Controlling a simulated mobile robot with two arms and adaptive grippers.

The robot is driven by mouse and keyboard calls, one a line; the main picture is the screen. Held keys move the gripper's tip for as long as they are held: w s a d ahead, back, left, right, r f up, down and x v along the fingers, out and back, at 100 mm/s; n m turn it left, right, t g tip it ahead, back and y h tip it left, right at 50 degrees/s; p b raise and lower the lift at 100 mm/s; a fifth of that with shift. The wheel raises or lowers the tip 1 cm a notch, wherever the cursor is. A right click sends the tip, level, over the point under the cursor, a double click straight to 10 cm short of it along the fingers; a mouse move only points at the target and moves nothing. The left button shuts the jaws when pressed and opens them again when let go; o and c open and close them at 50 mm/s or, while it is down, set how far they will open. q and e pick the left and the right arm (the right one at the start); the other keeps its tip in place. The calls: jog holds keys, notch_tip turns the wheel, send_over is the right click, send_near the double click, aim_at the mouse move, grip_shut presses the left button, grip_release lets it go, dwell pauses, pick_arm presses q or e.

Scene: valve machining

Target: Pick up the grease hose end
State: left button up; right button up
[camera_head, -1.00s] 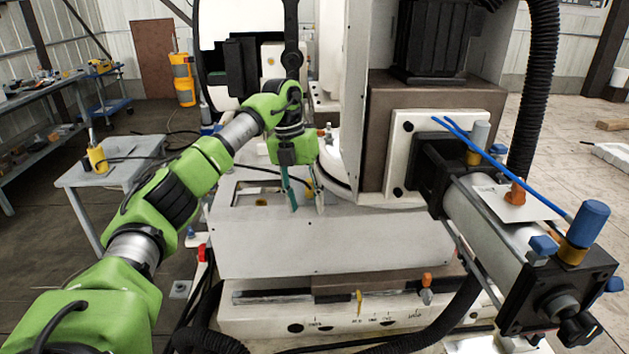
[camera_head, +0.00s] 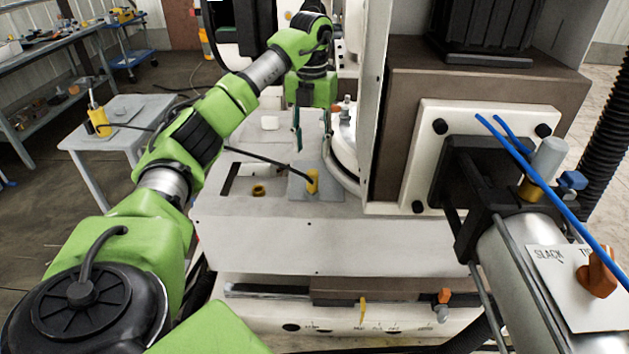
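The grease hose end (camera_head: 313,181) is a small yellow fitting. It stands upright on a grey plate (camera_head: 325,190) on top of the white machine bed. A black hose (camera_head: 262,158) runs to it from the left, partly hidden behind my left arm. My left gripper (camera_head: 312,141) points down behind and above the hose end in the picture. Its two thin teal fingers are spread, with nothing visible between them. The fingers look apart from the fitting. My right gripper is out of view.
A yellow grease pump (camera_head: 99,120) stands on a small grey table (camera_head: 130,129) at left. A tall machine column (camera_head: 373,110) and a large cylinder (camera_head: 512,275) with blue lines stand at right.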

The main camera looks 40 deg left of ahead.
aim_at(312, 172)
pick_arm(q)
notch_tip(312, 172, down, 3)
jog(key=shift+f, duration=0.2)
notch_tip(312, 172, down, 3)
jog(key=shift+p, duration=0.6)
notch_tip(312, 172, down, 3)
jog(key=shift+w+a+f+p, duration=0.1)
jog(key=shift+f+p, duration=0.1)
jog(key=shift+p, duration=0.2)
jog(key=shift+f, duration=0.15)
jog(key=c, duration=1)
grip_shut()
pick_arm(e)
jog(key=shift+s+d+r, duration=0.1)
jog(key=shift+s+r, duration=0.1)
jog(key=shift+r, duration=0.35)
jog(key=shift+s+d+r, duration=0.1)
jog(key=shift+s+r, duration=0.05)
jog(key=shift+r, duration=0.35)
